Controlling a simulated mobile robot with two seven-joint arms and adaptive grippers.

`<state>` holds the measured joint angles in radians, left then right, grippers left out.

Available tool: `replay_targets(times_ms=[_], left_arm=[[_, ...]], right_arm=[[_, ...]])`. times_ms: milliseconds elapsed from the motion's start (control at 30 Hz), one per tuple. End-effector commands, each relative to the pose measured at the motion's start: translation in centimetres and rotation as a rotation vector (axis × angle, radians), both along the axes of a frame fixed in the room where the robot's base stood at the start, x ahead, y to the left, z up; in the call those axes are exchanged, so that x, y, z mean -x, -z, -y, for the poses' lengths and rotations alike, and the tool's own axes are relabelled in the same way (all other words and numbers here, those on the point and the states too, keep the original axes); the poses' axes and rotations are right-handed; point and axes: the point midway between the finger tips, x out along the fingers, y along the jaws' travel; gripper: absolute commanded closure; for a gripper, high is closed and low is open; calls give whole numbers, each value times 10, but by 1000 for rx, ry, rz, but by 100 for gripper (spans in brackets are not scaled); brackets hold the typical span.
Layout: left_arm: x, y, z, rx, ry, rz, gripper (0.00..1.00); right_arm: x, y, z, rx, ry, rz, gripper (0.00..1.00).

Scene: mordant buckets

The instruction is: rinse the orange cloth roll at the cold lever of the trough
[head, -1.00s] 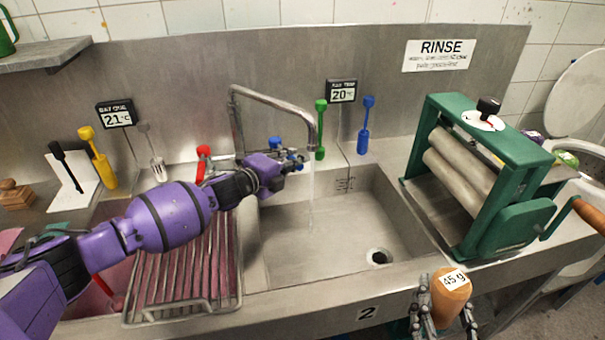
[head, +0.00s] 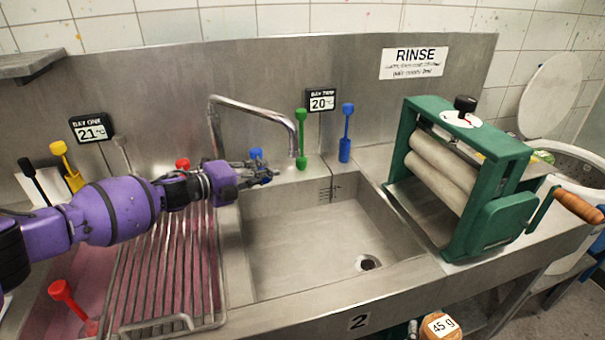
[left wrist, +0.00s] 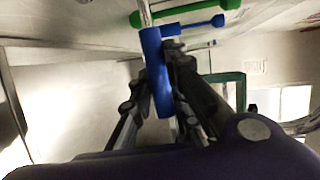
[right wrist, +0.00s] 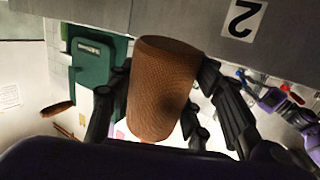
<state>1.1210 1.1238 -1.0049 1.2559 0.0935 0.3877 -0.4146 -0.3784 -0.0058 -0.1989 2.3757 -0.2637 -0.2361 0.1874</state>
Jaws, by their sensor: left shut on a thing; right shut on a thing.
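The orange cloth roll (head: 436,329), with a "45 g" tag, is at the bottom edge of the head view, in front of the trough's front wall and partly cut off. It also fills the middle of the right wrist view (right wrist: 163,85). My right gripper (right wrist: 165,115) is shut around it. My left gripper (head: 268,174) is shut on the blue cold lever (head: 256,154) behind the trough basin (head: 310,245). The lever shows between its fingers in the left wrist view (left wrist: 157,75). The spout (head: 293,150) hangs over the basin, with no water visible below it.
A red lever (head: 182,164) stands left of the blue one. A wire rack (head: 165,260) lies left of the basin. The green wringer (head: 490,225) stands on the right. Green (head: 301,140) and blue (head: 346,135) upright tools stand behind. The basin is empty, with a drain (head: 368,262).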

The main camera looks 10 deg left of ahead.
Motion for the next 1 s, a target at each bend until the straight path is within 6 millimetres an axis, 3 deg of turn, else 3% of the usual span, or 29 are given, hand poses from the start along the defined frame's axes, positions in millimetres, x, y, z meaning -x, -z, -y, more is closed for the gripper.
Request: replay_targets(times_ms=[267, 300, 433, 767, 1000], left_arm=[[1, 2, 0, 0, 1, -3, 100], [1, 2, 0, 0, 1, -3, 82], [1, 1, 0, 0, 1, -2, 65], [0, -2, 0, -1, 0, 1, 65], [0, -37, 0, -3, 2, 5, 65]], right_arm=[[0, 0, 0, 0, 0, 1, 83], [0, 0, 0, 0, 0, 1, 83], [0, 0, 0, 0, 0, 1, 83], [0, -1, 0, 0, 0, 1, 83], [0, -1, 0, 0, 0, 2, 83]])
